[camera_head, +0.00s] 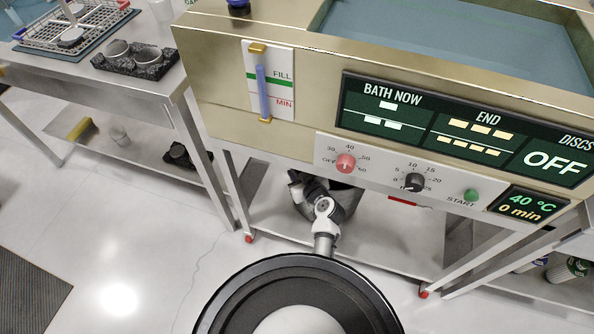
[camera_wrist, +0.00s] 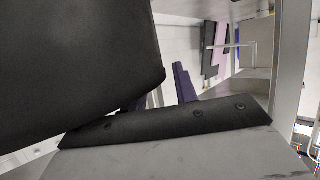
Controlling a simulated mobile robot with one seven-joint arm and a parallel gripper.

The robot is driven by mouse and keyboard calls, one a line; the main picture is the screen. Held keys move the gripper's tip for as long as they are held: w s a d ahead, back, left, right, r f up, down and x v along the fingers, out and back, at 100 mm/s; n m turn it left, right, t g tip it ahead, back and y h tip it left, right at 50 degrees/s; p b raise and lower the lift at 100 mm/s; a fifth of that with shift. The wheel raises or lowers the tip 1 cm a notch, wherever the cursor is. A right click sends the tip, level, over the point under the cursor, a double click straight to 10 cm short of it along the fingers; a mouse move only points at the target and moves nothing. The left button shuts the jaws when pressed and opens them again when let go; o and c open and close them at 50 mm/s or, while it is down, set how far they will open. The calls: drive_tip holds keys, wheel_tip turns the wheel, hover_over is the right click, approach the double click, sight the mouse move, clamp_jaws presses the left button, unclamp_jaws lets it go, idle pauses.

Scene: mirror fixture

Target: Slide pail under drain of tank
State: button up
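The tank (camera_head: 230,75) is a tan metal bath with water inside, standing on a steel frame. A dark pail (camera_head: 346,203) sits under the tank on the lower shelf, partly hidden by my arm. My gripper (camera_head: 297,184) is at the left side of the pail in the head view. In the wrist view, a large dark surface, likely the pail (camera_wrist: 80,60), fills the upper left and partly covers one finger. The other finger (camera_wrist: 183,82) shows to its right. I cannot tell whether they grip the pail. The drain is not clearly visible.
The lower shelf (camera_head: 395,243) is bare right of the pail. A red part (camera_head: 403,200) shows below the control panel. Frame legs with red-trimmed feet stand at both sides. A side bench (camera_head: 75,75) with racks is at the left. Open floor lies at the lower left.

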idle(0.3)
drive_tip(key=c, duration=0.6)
clamp_jaws()
drive_tip(key=shift+f, duration=0.1)
idle(0.6)
